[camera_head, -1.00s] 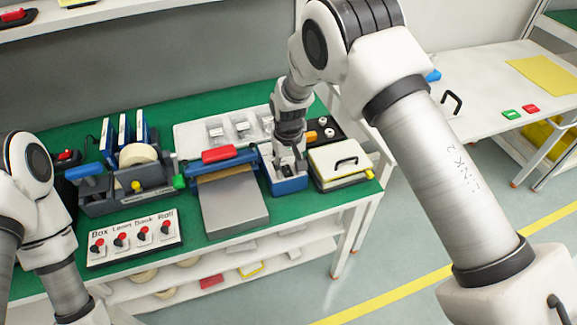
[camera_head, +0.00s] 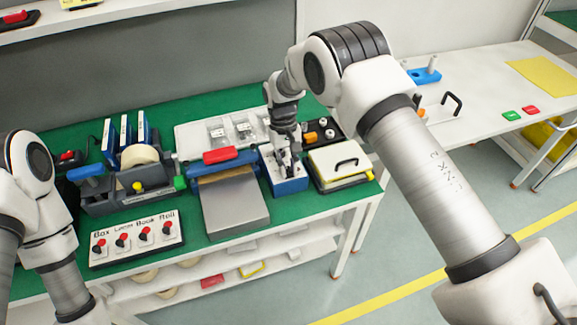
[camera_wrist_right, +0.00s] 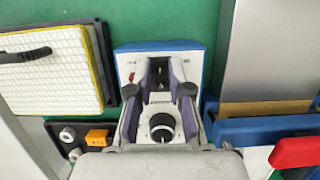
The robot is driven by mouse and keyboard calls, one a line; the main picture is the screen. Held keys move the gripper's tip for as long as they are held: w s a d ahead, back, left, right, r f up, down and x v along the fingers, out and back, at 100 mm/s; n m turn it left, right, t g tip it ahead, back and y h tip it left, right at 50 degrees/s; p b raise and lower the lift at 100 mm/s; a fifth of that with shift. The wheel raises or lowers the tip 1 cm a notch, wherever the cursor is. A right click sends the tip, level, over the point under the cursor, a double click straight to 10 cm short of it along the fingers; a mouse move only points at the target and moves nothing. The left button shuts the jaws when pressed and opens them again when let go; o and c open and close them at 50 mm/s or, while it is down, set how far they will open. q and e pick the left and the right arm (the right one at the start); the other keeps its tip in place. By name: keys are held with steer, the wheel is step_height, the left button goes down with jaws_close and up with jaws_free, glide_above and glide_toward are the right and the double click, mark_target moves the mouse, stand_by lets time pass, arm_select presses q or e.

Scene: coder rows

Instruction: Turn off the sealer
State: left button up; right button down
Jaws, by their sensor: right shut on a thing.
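The sealer (camera_head: 234,204) stands mid-bench, with a silver plate, a blue bar and a red handle (camera_head: 220,155). Its plate edge also shows at the right of the right wrist view (camera_wrist_right: 270,55). A blue box (camera_head: 290,186) with a pale top stands just right of it. My left gripper is out of view.
A cream pad with a black handle (camera_head: 340,163) lies close right of the box. A panel with several red-topped switches (camera_head: 136,240) and a tape dispenser (camera_head: 130,190) stand left of the sealer. A white tray (camera_head: 190,137) lies behind. A side table is at the right.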

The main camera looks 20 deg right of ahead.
steer(key=c, duration=1.1)
jaws_free()
steer(key=v, duration=1.2)
